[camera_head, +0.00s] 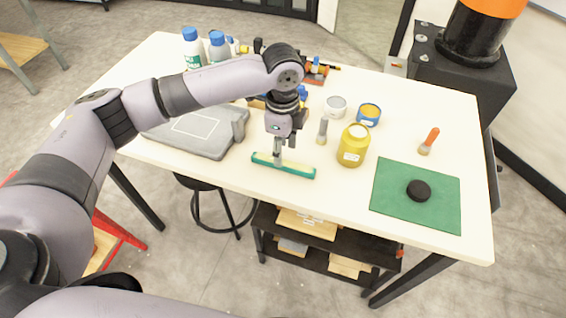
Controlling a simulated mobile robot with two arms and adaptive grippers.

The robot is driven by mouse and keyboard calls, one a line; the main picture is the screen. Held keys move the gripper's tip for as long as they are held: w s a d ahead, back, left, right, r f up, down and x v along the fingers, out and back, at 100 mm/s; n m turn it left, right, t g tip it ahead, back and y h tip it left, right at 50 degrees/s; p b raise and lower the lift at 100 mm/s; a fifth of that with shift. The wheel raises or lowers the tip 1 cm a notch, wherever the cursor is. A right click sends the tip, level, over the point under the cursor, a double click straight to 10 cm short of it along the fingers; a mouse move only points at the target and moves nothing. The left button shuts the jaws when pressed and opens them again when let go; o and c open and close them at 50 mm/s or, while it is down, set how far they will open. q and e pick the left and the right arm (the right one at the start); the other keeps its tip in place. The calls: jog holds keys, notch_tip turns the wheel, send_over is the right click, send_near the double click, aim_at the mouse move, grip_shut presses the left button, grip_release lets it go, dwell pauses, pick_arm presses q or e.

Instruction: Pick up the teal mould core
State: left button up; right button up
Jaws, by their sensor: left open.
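The teal mould core (284,168) is a long teal bar with a pale yellow top and end. It lies on the white table near its front edge, left of the yellow jar. My left gripper (279,158) points down right over the middle of the bar, with its fingertips at the bar. The fingers hide a small part of the bar's middle. The gripper is open, and I cannot tell whether the fingers touch the bar. My right gripper is not in view.
A grey tray (190,138) lies left of the core. A yellow jar (353,146), a white cup (336,106) and a brush (322,132) stand or lie to the right. A green mat (395,203) holds a black puck (418,190).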

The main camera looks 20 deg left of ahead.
pick_arm(q)
notch_tip(320, 180, down, 5)
jog(key=shift+p, duration=0.55)
jog(key=shift+c, duration=0.4)
grip_shut()
